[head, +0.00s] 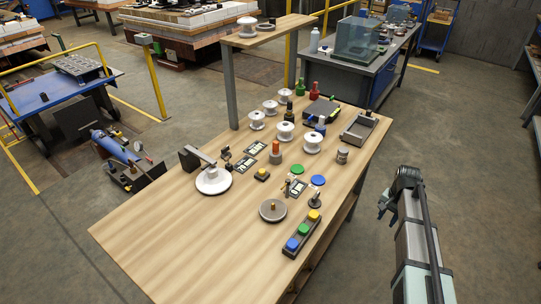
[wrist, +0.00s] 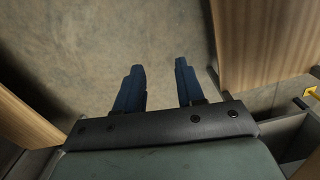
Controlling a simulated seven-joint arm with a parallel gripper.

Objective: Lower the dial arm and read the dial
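A dark block (head: 189,158) with a grey bar (head: 203,157) stands on the left part of the wooden table. The bar reaches over a round white plate (head: 213,183); I cannot tell whether it touches it. A small dark fitting (head: 226,154) stands just right of the bar. It may be the dial, but no dial face or reading can be made out. My gripper (head: 384,207) is off the table's right side, well away from these parts. In the wrist view, the two blue fingers of my gripper (wrist: 158,85) are apart with nothing between them, above bare floor.
A grey disc with a brass knob (head: 272,210) and a button box (head: 300,233) lie nearer the front. A raised shelf (head: 268,31) stands at the back. The table's front left is clear.

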